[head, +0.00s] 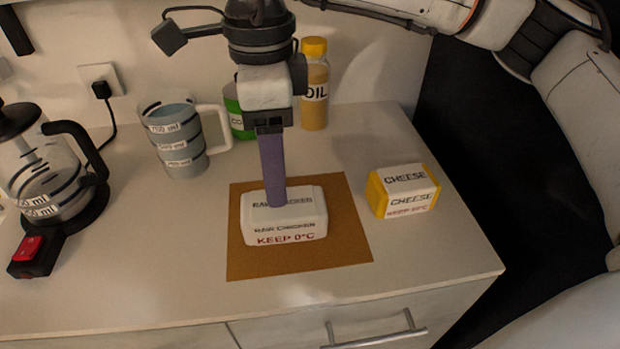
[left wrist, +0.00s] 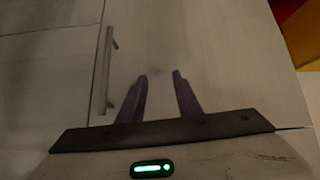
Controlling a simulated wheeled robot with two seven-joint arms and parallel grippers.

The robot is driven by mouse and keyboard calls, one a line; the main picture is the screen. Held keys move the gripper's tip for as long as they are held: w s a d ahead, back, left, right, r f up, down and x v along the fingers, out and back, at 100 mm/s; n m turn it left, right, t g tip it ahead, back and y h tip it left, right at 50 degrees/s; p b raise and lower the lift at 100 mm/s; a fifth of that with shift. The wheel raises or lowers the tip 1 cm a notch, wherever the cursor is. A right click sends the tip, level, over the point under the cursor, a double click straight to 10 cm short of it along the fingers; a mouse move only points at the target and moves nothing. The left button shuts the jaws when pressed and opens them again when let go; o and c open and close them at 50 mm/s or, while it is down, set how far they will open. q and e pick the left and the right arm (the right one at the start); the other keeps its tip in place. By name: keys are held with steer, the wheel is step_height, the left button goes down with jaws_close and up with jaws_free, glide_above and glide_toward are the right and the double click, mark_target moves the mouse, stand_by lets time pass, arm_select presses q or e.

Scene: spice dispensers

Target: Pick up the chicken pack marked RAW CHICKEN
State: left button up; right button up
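The white pack marked RAW CHICKEN and KEEP 0°C (head: 285,228) sits on the brown mat (head: 245,265) in the head view. My right gripper (head: 277,205) points straight down over it. Its purple finger is seen edge-on, with the tip at the pack's top face and covering part of the top label. The other finger is hidden, so I cannot tell its opening or whether it touches the pack. My left gripper (left wrist: 160,77) shows in the left wrist view with two purple fingers apart and nothing between them, facing a pale cabinet front. It is not in the head view.
A yellow and white CHEESE pack (head: 404,191) is right of the mat. A measuring jug (head: 180,140), green container (head: 238,120) and OIL bottle (head: 314,85) stand behind. A glass kettle (head: 45,175) and red switch (head: 28,247) are left. The counter's front is clear.

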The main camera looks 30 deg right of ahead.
mark_target(284, 209)
steer(key=shift+o, duration=1.3)
steer(key=shift+w+d+f, duration=0.25)
steer(key=shift+w+f, duration=0.05)
steer(key=shift+f, duration=0.2)
steer(key=f, duration=0.3)
steer(key=shift+s+f, duration=0.35)
step_height(284, 209, down, 4)
steer(key=shift+d+f, duration=0.15)
steer(key=shift+f, duration=0.5)
arm_select(q)
steer(key=shift+s+d+f, duration=0.15)
steer(key=shift+s, duration=0.05)
arm_select(e)
steer(key=c, duration=1.3)
arm_select(q)
steer(key=shift+s+f, duration=0.1)
steer(key=shift+s, duration=0.05)
arm_select(e)
steer(key=shift+r, duration=0.1)
steer(key=shift+c, duration=0.8)
